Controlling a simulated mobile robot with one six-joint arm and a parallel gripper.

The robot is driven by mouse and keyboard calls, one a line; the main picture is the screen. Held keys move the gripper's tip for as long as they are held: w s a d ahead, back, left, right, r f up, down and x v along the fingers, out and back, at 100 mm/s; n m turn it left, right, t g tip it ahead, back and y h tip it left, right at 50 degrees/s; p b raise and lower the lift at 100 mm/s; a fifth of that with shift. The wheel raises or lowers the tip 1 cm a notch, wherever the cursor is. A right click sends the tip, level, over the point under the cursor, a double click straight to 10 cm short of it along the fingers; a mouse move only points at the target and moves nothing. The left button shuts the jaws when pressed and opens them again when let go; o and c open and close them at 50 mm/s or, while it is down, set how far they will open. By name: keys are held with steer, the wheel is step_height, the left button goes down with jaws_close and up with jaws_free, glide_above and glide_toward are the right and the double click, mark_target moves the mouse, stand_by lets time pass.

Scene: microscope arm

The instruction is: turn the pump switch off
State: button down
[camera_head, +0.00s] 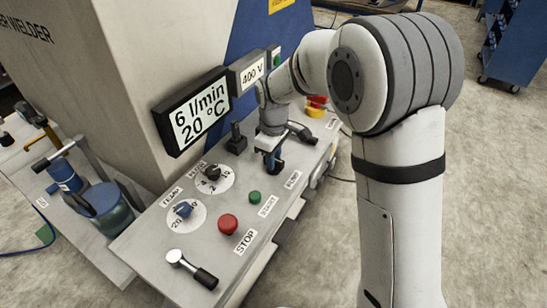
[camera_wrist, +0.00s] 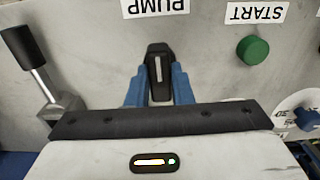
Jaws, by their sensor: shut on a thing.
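The pump switch (camera_wrist: 158,68) is a black knob with a white line, below the upside-down PUMP label (camera_wrist: 155,7) in the wrist view. Its white line runs roughly up and down in that picture. My gripper (camera_wrist: 158,84) is shut on the switch, with one blue finger on each side. In the head view my gripper (camera_head: 273,163) reaches down to the panel (camera_head: 190,262) near the PUMP label (camera_head: 292,179). The switch is not clearly visible there behind the fingers.
A green START button (camera_wrist: 252,50) lies right of the switch in the wrist view, and a black-handled lever (camera_wrist: 30,60) left. A red STOP button (camera_head: 228,224), blue knob (camera_head: 183,209), black knob (camera_head: 212,172) and front lever (camera_head: 192,270) share the panel. A display (camera_head: 192,110) stands behind.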

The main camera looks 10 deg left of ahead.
stand_by(0.3)
steer(key=c, duration=1.3)
jaws_free()
step_height(320, 180, up, 8)
steer(key=shift+f, duration=0.1)
steer(key=s+d+r+m+t, duration=0.1)
steer(key=s+d+r+m, duration=0.1)
steer(key=s+d+m, duration=0.6)
steer(key=s+d+r+m+t, duration=0.1)
steer(key=s+d+r, duration=0.25)
steer(key=d, duration=0.75)
steer(key=s+d+f+m, duration=0.1)
steer(key=s, duration=0.2)
steer(key=s+d+f+m, duration=0.1)
steer(key=s+d+m, duration=0.1)
steer(key=s, duration=0.1)
steer(key=s+d+m, duration=0.1)
steer(key=s+d, duration=0.1)
steer(key=s, duration=0.1)
steer(key=shift+s+d+f+m+t, duration=0.1)
steer(key=shift+f+m+t, duration=0.3)
